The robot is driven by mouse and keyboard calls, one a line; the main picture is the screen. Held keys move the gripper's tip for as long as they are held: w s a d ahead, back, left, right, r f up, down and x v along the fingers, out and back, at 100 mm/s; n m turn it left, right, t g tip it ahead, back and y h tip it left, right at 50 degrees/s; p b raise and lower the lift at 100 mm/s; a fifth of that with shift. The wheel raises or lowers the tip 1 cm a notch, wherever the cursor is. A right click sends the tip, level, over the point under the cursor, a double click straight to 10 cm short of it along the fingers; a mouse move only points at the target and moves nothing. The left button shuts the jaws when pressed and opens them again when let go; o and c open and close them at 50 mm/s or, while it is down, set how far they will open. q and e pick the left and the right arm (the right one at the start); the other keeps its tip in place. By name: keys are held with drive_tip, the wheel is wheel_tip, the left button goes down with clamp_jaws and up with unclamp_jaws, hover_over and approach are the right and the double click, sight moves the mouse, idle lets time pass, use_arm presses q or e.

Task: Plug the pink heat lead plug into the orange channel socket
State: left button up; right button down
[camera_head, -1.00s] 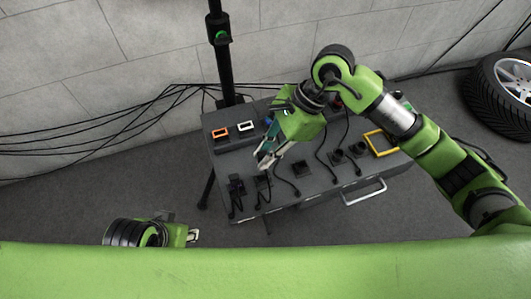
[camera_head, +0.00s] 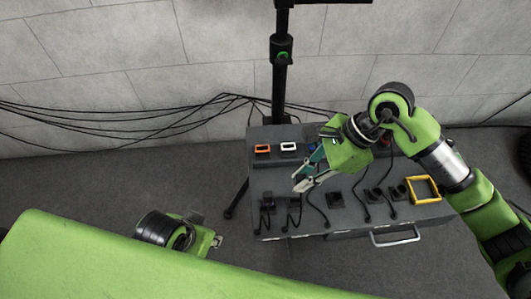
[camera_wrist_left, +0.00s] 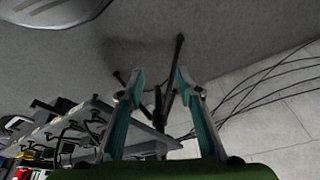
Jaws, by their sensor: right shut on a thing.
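The orange channel socket (camera_head: 262,149) is a small orange-rimmed opening at the back left of the grey bench unit. My right gripper (camera_head: 303,184) is above the bench top, in front of and to the right of that socket, apart from it. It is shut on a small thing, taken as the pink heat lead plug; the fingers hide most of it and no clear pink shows. A black lead runs on the bench below it. My left gripper (camera_head: 216,241) is low, left of the bench; in the left wrist view (camera_wrist_left: 158,88) its fingers are apart and empty.
A white-rimmed socket (camera_head: 288,146) sits right of the orange one. Dark holders with leads (camera_head: 267,203) line the bench front; one block (camera_head: 335,200) looks empty. A yellow frame (camera_head: 424,189) is at the right. A black post (camera_head: 279,85) stands behind.

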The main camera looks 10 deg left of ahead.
drive_tip(key=shift+w, duration=0.1)
